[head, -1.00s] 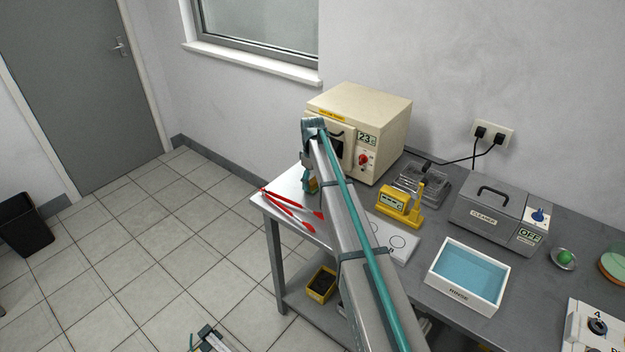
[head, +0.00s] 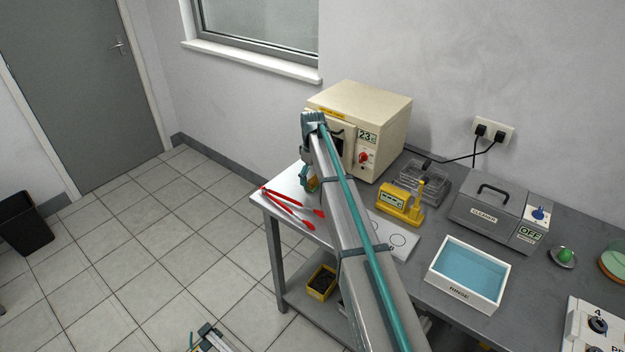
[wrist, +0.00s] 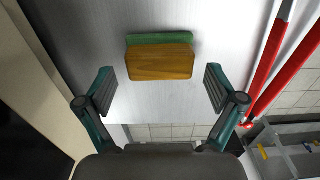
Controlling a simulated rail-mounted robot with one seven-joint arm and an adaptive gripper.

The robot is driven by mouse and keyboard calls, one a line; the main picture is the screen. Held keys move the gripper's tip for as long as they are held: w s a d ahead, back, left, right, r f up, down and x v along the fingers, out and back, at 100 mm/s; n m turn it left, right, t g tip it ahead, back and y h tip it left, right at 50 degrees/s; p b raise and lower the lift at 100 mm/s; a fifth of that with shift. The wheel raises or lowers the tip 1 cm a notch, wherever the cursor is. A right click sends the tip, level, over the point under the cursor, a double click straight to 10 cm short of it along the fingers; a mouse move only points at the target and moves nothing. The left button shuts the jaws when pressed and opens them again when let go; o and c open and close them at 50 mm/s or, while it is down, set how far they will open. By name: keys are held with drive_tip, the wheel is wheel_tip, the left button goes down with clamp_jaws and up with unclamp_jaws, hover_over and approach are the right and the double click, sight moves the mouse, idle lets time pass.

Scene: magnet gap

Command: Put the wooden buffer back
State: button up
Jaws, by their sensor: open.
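The wooden buffer (wrist: 160,62) is a brown wooden block with a green layer along its far side. In the wrist view it lies on the bright metal tabletop (wrist: 215,25), ahead of my gripper (wrist: 160,90). My gripper is open, with one teal finger to the left of the block's line and one to the right. The fingers are apart from the block and nothing is between the tips. In the head view my arm hides most of this spot, in front of the cream oven (head: 370,115).
Red-handled tongs (head: 290,208) lie close to the right finger in the wrist view (wrist: 268,68). A yellow meter (head: 398,203), a clear box, a grey cleaner (head: 490,212) and a white rinse tray (head: 462,292) stand farther right on the bench.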

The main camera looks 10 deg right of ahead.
sight(313, 177)
wheel_tip(313, 177, up, 11)
drive_tip(key=b, duration=0.2)
idle(0.4)
